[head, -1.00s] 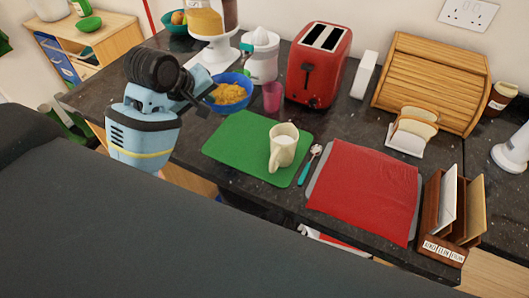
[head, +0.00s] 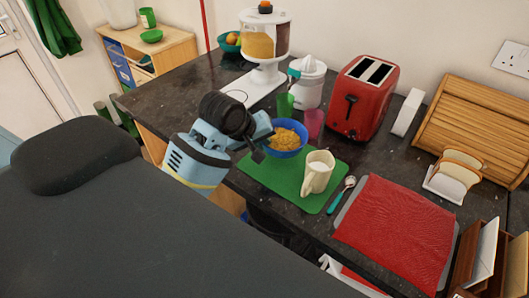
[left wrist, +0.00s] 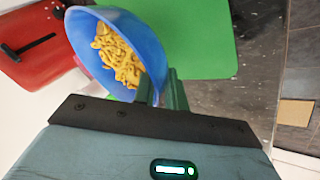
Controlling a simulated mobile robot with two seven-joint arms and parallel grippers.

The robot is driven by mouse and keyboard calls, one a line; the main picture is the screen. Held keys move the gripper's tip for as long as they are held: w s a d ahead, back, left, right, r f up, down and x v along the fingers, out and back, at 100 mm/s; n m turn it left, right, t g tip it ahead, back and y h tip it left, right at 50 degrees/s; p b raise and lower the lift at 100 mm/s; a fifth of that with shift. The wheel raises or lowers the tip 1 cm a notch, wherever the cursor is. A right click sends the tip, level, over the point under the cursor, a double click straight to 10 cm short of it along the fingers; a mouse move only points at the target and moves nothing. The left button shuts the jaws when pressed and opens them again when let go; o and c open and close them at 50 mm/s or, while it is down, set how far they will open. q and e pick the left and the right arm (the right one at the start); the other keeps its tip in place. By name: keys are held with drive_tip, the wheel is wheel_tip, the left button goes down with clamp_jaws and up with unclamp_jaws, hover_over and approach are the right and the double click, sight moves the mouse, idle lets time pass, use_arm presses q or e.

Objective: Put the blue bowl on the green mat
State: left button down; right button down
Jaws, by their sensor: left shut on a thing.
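The blue bowl (head: 286,153) holds yellow pieces of food. In the head view it overlaps the back left part of the green mat (head: 262,176). My left gripper (head: 263,150) is shut on the bowl's near left rim. In the left wrist view, the bowl (left wrist: 152,42) is at the fingertips (left wrist: 160,90), beside the green mat (left wrist: 205,40). I cannot tell whether the bowl touches the mat or hangs just above it. My right gripper is not in view.
A pink cup (head: 314,122) and a green cup (head: 284,104) stand behind the bowl. A spoon (head: 341,196) and red cloth (head: 395,232) lie to the right. The mat's front left is clear.

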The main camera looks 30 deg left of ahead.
use_arm(q)
drive_tip(key=shift+f, duration=1.85)
drive_tip(key=shift+f, duration=0.15)
drive_tip(key=c, duration=1.7)
unclamp_jaws()
drive_tip(key=shift+s+r, duration=0.15)
drive_tip(key=shift+r, duration=0.3)
drive_tip(key=v, duration=1.1)
drive_tip(key=shift+s+r, duration=0.15)
drive_tip(key=shift+s, duration=0.05)
